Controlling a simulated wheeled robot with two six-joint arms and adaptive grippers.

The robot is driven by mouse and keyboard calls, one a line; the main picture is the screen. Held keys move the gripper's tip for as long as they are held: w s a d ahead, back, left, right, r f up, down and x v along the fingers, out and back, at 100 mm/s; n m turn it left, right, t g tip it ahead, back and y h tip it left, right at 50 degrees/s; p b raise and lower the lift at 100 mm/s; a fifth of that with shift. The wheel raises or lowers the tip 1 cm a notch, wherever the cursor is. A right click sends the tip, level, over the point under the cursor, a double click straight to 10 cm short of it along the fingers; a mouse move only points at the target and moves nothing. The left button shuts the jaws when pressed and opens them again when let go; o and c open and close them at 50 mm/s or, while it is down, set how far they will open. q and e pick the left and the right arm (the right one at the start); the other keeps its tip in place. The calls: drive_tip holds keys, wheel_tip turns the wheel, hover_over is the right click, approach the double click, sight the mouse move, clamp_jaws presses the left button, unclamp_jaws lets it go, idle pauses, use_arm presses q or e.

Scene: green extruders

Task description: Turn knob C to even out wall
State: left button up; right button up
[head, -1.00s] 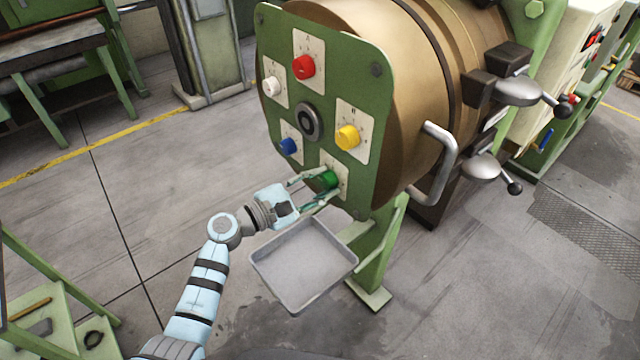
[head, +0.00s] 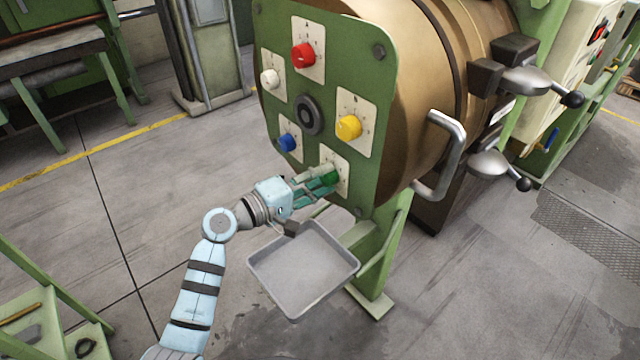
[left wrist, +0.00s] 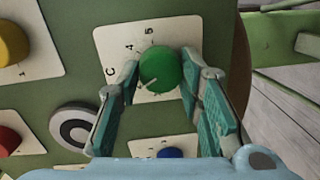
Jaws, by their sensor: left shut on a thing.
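Knob C is the green knob (head: 332,177), low on the green round-cornered panel (head: 364,80). The left wrist view shows the green knob (left wrist: 161,68) on a cream plate (left wrist: 108,42) marked "C", with numbers 4 and 5 visible. A pale pointer line on the knob points to the lower left in that view. My left gripper (head: 324,180) is shut on the green knob, its teal-padded fingers on opposite sides; its fingertips show in the left wrist view (left wrist: 160,74). The fingers partly cover the plate. My right gripper is not in view.
Red (head: 303,55), white (head: 269,79), yellow (head: 348,128) and blue (head: 288,142) knobs surround a dark central ring (head: 308,115). A grey tray (head: 258,272) sits below my left gripper. A curved metal handle (head: 448,160) stands out at the right.

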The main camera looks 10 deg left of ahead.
use_arm(q)
drive_tip(key=m+b, duration=0.2)
drive_tip(key=m, duration=0.2)
drive_tip(key=shift+m+y, duration=0.3)
drive_tip(key=shift+m, duration=0.1)
idle(0.5)
drive_tip(key=o, duration=1.2)
drive_tip(key=shift+c, duration=0.2)
drive_tip(key=shift+s+a, duration=0.15)
drive_tip(key=shift+s, duration=0.1)
drive_tip(key=v, duration=1.1)
drive_tip(key=shift+s, duration=0.25)
